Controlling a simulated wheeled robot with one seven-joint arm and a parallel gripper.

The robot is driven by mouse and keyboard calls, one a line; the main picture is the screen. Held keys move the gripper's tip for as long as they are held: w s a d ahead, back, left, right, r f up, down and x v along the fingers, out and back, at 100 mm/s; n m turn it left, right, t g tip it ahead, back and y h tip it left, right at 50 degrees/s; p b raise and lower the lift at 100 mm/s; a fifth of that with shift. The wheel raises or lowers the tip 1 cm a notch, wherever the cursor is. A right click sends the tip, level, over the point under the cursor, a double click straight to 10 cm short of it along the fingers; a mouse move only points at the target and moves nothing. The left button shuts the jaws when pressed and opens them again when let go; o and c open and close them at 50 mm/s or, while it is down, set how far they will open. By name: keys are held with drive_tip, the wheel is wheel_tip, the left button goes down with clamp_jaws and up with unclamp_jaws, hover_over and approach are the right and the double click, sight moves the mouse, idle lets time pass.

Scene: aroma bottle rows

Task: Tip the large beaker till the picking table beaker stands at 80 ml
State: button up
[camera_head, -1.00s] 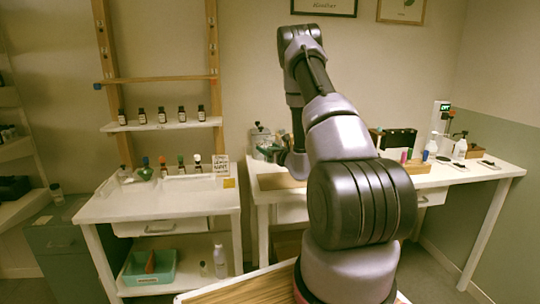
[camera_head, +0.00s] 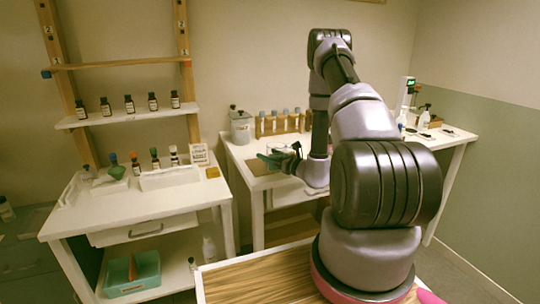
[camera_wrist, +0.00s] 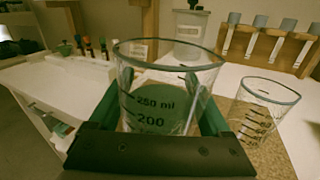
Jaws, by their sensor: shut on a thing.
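The large beaker (camera_wrist: 165,85) is clear glass with dark marks that read 250 ml and 200. It sits between the green fingers of my gripper (camera_wrist: 160,112), which is shut on it, and looks close to upright. The level of liquid in it cannot be told against the green behind. A smaller clear beaker (camera_wrist: 262,110) with dark graduations stands upright to its right on a cork mat (camera_wrist: 240,128), apart from the large one. Its marks are too small to read and no liquid is clear in it. In the head view my gripper (camera_head: 282,158) is over the back table.
A rack of capped tubes (camera_head: 280,123) and a grey canister (camera_head: 241,127) stand at the back of the table (camera_head: 236,150). A side table (camera_head: 130,211) with several small bottles is at left. Pump bottles (camera_head: 424,117) stand at right.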

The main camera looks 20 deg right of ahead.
drive_tip(key=shift+w+d+r+m, duration=0.2)
drive_tip(key=shift+d+m, duration=0.1)
drive_tip(key=shift+m, duration=0.4)
drive_tip(key=shift+w+d+r+m, duration=0.1)
drive_tip(key=shift+w+d+m, duration=0.15)
drive_tip(key=shift+m, duration=0.45)
drive_tip(key=shift+w+d+m+g, duration=0.25)
drive_tip(key=shift+d+m+g, duration=0.25)
drive_tip(key=shift+m, duration=0.5)
drive_tip(key=shift+m, duration=0.8)
drive_tip(key=shift+w+d+r, duration=0.1)
drive_tip(key=shift+d+r, duration=0.1)
drive_tip(key=shift+r, duration=0.6)
drive_tip(key=shift+w+d+r, duration=0.15)
drive_tip(key=shift+r, duration=0.65)
drive_tip(key=shift+w+d+r, duration=0.1)
drive_tip(key=shift+d+r, duration=0.1)
drive_tip(key=shift+r, duration=0.6)
drive_tip(key=shift+f+m, duration=0.3)
drive_tip(key=shift+m, duration=0.3)
drive_tip(key=shift+f+m, duration=0.2)
drive_tip(key=shift+m, duration=0.2)
drive_tip(key=shift+f+m+g, duration=0.15)
drive_tip(key=shift+m+g, duration=0.15)
drive_tip(key=shift+m, duration=0.2)
drive_tip(key=shift+m, duration=0.4)
idle(0.5)
